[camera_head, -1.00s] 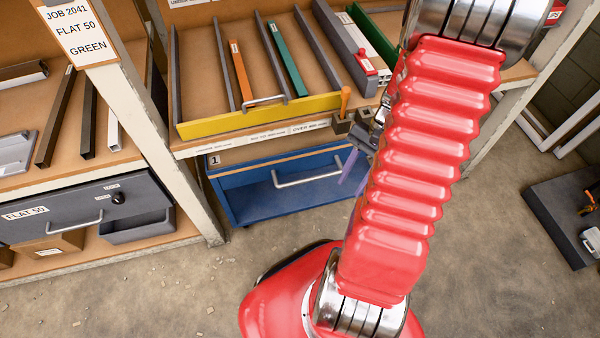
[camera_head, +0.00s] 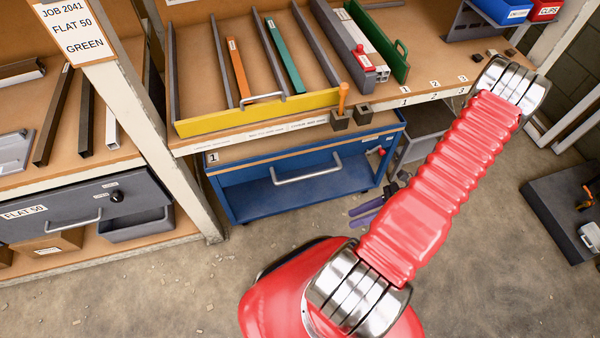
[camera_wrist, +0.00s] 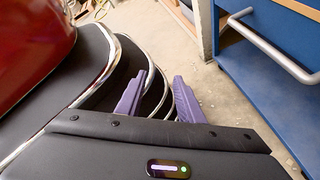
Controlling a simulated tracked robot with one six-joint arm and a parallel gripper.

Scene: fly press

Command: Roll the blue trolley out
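The blue trolley (camera_head: 250,198) stands under the bench, marked with a white label reading 1. Its silver bar handle (camera_head: 306,171) runs across the front. A red knob (camera_head: 377,151) shows at its right end. My gripper (camera_head: 364,213) is low, in front of and just right of the trolley's front right corner, apart from the handle. In the wrist view, my gripper's purple fingers (camera_wrist: 160,78) are spread with nothing between them. The trolley (camera_wrist: 248,75) and its handle (camera_wrist: 268,42) lie to the right there, outside the fingers.
Above the trolley, a yellow-fronted tray (camera_head: 258,114) with colored bars sits on the bench. A grey drawer (camera_head: 80,210) labelled FLAT 50 is at left. A white bench leg (camera_head: 188,190) stands left of the trolley. A dark platform (camera_head: 560,215) lies at right. The floor before the trolley is clear.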

